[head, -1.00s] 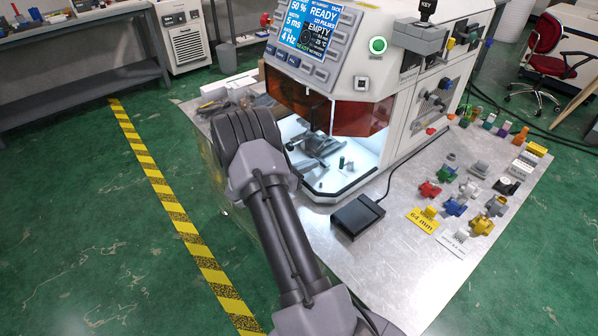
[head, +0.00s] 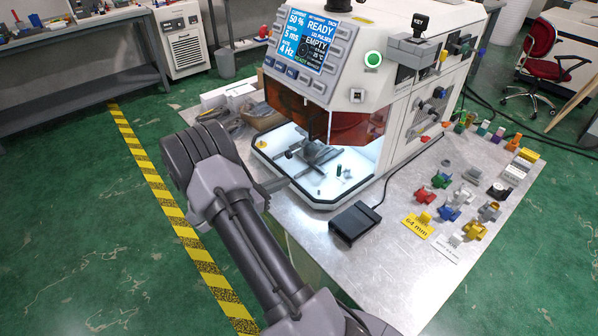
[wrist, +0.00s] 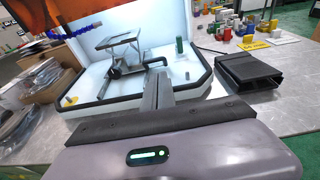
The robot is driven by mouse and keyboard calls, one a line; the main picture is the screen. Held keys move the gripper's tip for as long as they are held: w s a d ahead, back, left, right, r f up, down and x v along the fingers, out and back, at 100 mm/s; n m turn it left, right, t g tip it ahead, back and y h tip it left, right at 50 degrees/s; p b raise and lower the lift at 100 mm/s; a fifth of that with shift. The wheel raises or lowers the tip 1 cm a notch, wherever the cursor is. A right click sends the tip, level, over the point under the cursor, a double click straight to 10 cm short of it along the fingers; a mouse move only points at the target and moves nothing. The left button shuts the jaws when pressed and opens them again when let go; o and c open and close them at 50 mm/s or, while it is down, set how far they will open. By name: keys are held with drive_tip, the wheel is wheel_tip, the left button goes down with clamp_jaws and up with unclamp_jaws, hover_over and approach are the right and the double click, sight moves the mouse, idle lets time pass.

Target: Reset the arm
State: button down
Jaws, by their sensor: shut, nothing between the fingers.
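My arm (head: 243,230) reaches up from the bottom of the head view, its wrist left of the machine's open chamber. My gripper (wrist: 158,90) shows in the wrist view with its fingers together and nothing between them. In the head view its fingertips (head: 277,186) point toward the chamber's front edge. The white machine (head: 408,92) has a lit chamber with a grey fixture (head: 315,155) and a small green piece (head: 339,170) on its floor. Its screen reads READY and EMPTY.
A black pedal-like box (head: 356,223) sits on the metal table (head: 390,285) in front of the machine. Several coloured parts and a yellow 64 mm card (head: 417,226) lie to the right. Coiled material (wrist: 28,95) lies left of the chamber. Floor left of the table is open.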

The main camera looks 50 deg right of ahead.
drive_tip(key=s+a+r+m+y, duration=0.45)
drive_tip(key=a+r, duration=0.25)
drive_tip(key=a, duration=0.2)
drive_tip(key=s+a+r+m+y, duration=0.35)
drive_tip(key=a+r+m, duration=0.25)
drive_tip(key=a+r, duration=0.2)
drive_tip(key=s+a+r+m+t+y, duration=0.2)
drive_tip(key=s+a+m+t+y, duration=0.1)
drive_tip(key=a, duration=0.4)
drive_tip(key=s+a+r+m+t+y, duration=0.3)
drive_tip(key=a, duration=0.5)
drive_tip(key=s+a+r+m+t+y, duration=0.3)
drive_tip(key=a, duration=0.5)
drive_tip(key=shift+a, duration=0.15)
drive_tip(key=shift+m, duration=0.25)
